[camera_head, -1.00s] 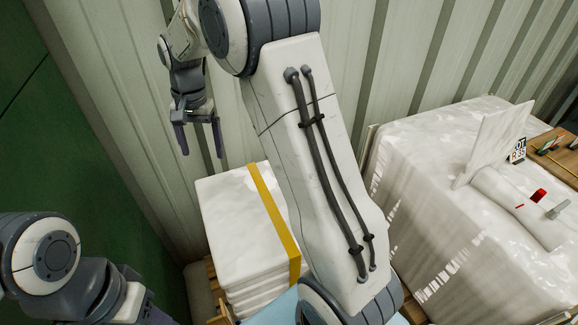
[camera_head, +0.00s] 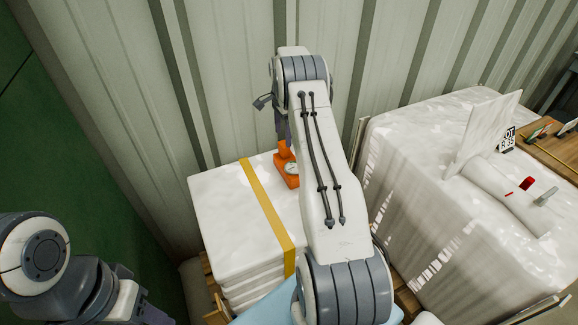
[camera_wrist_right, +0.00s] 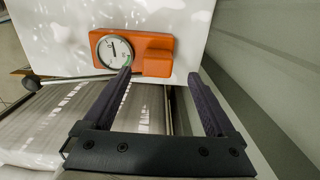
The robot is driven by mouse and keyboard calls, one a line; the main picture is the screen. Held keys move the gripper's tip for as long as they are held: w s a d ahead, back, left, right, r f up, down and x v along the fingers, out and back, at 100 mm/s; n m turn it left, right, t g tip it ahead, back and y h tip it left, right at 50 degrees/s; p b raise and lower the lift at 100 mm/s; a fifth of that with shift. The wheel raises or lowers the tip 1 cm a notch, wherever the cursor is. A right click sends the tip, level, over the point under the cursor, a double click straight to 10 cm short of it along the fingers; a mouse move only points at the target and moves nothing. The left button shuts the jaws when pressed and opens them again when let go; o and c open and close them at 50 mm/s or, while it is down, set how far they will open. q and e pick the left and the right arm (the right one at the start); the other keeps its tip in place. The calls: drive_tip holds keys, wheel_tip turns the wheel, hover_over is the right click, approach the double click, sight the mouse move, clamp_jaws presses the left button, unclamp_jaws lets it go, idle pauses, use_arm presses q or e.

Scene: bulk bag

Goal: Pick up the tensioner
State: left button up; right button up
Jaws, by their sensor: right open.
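The orange tensioner (camera_head: 287,168) with a round dial lies on top of the white wrapped stack (camera_head: 222,205), near its back right corner. In the right wrist view the tensioner (camera_wrist_right: 152,58) sits just ahead of the fingers, its white dial facing the camera. My right gripper (camera_wrist_right: 160,76) is open, with its left fingertip in front of the dial's lower edge and its right fingertip to the right of the orange body. Nothing is between the fingers. In the head view my right arm hides part of the gripper and tensioner. My left arm shows at lower left; its gripper is out of view.
A yellow strap (camera_head: 266,214) runs over the stack. A corrugated wall (camera_head: 225,75) stands close behind it. To the right is a large white wrapped load (camera_head: 430,190) with a roll on top. A thin rod with a dark knob (camera_wrist_right: 30,82) lies left of the fingers.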

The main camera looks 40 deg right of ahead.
sight(284, 143)
drive_tip(key=f, duration=0.2)
drive_tip(key=f+p, duration=0.1)
drive_tip(key=f, duration=0.2)
drive_tip(key=shift+s, duration=0.2)
drive_tip(key=shift+r, duration=0.15)
clamp_jaws()
